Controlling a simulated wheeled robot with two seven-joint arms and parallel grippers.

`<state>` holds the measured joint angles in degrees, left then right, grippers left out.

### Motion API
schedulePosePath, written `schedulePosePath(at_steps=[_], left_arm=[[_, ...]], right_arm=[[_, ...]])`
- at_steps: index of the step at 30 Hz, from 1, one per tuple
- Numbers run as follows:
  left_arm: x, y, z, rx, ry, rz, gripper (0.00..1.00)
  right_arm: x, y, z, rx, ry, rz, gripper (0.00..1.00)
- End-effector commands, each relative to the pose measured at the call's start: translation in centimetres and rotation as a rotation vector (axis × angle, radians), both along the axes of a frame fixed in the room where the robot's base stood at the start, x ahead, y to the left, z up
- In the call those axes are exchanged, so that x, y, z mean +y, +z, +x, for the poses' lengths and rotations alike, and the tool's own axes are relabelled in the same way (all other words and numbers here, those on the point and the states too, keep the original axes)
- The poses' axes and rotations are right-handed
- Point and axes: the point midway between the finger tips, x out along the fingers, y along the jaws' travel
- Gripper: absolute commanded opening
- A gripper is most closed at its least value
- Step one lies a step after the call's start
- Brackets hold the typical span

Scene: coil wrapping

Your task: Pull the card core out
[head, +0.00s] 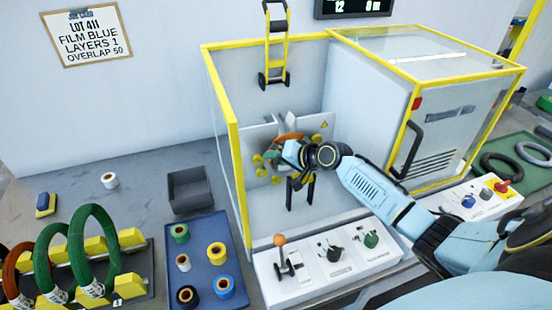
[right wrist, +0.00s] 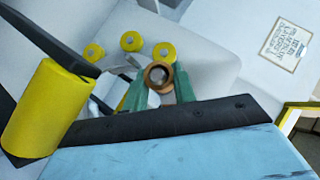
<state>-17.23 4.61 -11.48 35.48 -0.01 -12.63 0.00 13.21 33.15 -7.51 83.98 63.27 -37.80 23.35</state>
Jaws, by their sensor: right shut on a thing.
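The card core, a small brown ring (right wrist: 149,78), shows in the right wrist view between the two green fingertips of my right gripper (right wrist: 158,92). The gripper is shut on it. In the head view my right gripper (head: 291,152) is inside the yellow-framed machine, close to the yellow rollers (head: 258,160). An orange-brown coil (head: 290,136) shows just behind it there. The wrist hides much of the coil and the core in the head view. My left gripper is in neither view.
The machine's yellow frame post (head: 236,165) stands left of my right arm. A control panel (head: 325,262) with a lever is below. A blue tray (head: 207,245) of several small rolls, a grey bin (head: 188,190) and green coils (head: 92,245) stand to the left.

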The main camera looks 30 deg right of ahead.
Motion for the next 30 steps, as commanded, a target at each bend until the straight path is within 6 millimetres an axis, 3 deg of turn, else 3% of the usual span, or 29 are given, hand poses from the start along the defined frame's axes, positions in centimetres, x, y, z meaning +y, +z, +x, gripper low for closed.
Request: schedulePosePath(at_steps=[30], left_arm=[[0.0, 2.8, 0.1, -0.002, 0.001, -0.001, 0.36]], right_arm=[[0.8, 0.1, -3.3, 0.001, 0.0, 0.0, 0.0]])
